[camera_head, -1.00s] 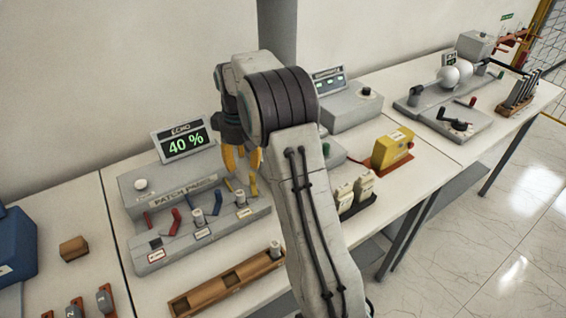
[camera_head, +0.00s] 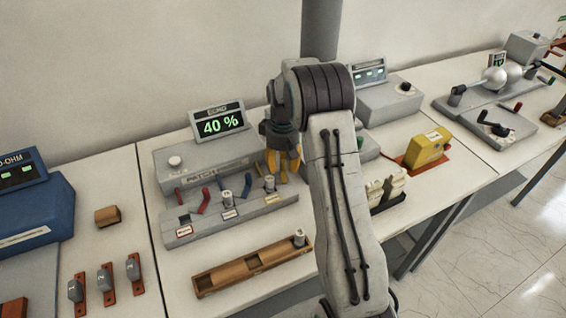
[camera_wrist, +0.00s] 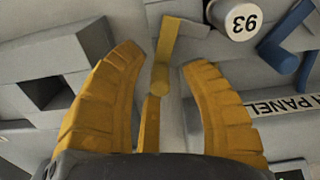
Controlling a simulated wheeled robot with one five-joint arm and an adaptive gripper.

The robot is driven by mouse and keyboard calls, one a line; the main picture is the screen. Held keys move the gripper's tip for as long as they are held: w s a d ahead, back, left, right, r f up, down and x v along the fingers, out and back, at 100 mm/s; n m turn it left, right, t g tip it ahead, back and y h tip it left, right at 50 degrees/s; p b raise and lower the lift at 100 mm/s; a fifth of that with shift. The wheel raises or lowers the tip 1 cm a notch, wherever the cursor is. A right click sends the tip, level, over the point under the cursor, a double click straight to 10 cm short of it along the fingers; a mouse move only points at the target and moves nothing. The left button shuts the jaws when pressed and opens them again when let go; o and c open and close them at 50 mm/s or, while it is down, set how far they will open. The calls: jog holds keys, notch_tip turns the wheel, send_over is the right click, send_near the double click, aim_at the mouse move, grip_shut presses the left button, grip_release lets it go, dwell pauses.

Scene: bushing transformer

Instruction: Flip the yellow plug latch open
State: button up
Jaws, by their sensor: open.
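The yellow plug latch (camera_wrist: 158,70) shows in the wrist view as a bent yellow bar with a rounded end, on the grey patch panel (camera_wrist: 280,104). My gripper (camera_wrist: 160,60) is open, with one yellow finger on each side of the latch and a gap to it on both sides. A narrow yellow strip lies below the latch's end; I cannot tell whether it is latch or finger. In the head view my gripper (camera_head: 283,168) hangs over the right end of the patch panel (camera_head: 215,227), and I cannot separate the latch from the fingers there.
A plug marked 93 (camera_wrist: 236,18) and a blue lever (camera_wrist: 290,45) stand close right of the latch. A red lever (camera_head: 204,201) is farther left. A wooden tray (camera_head: 247,264) lies in front of the panel. A yellow box (camera_head: 428,148) is to the right.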

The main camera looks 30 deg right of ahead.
jog(key=shift+o, duration=0.3)
grip_shut()
dwell(0.3)
